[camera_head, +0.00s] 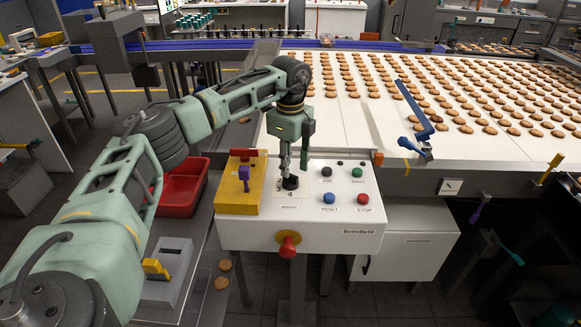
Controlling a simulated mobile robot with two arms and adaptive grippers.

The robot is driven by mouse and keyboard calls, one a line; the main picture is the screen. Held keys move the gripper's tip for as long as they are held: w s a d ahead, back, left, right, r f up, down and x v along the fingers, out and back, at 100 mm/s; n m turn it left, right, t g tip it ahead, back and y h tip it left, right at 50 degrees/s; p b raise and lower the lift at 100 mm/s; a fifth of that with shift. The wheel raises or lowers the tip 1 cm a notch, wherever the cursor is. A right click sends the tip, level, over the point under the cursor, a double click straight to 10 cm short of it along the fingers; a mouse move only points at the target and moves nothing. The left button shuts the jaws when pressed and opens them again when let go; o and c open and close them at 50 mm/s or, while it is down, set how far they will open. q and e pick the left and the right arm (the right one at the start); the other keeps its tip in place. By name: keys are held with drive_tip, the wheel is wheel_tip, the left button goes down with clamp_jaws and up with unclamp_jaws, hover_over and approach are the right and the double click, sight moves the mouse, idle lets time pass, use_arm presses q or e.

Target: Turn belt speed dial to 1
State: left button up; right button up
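The belt speed dial (290,183) is a black knob on the sloped white control panel (330,229). A "4" is printed just below it, and the other markings are too small or covered to read. My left gripper (291,172) points down over the dial, its fingertips at or just above the knob. The fingers cover part of the dial and its dark surround. I cannot tell whether they touch or grip it, nor where the dial points. My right gripper does not show.
Right of the dial are a green button (357,172), a blue reset button (329,198) and a red stop button (363,199). A red knob (288,244) sticks out in front. A yellow block (241,197) and a red bin (183,189) stand left. The biscuit belt (350,123) runs behind.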

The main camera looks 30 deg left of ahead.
sight(291, 174)
use_arm(q)
drive_tip(key=f, duration=0.2)
drive_tip(key=shift+w+a+f, duration=0.2)
drive_tip(key=shift+f, duration=0.1)
drive_tip(key=shift+d+f, duration=0.1)
drive_tip(key=shift+f, duration=0.25)
drive_tip(key=c, duration=0.5)
clamp_jaws()
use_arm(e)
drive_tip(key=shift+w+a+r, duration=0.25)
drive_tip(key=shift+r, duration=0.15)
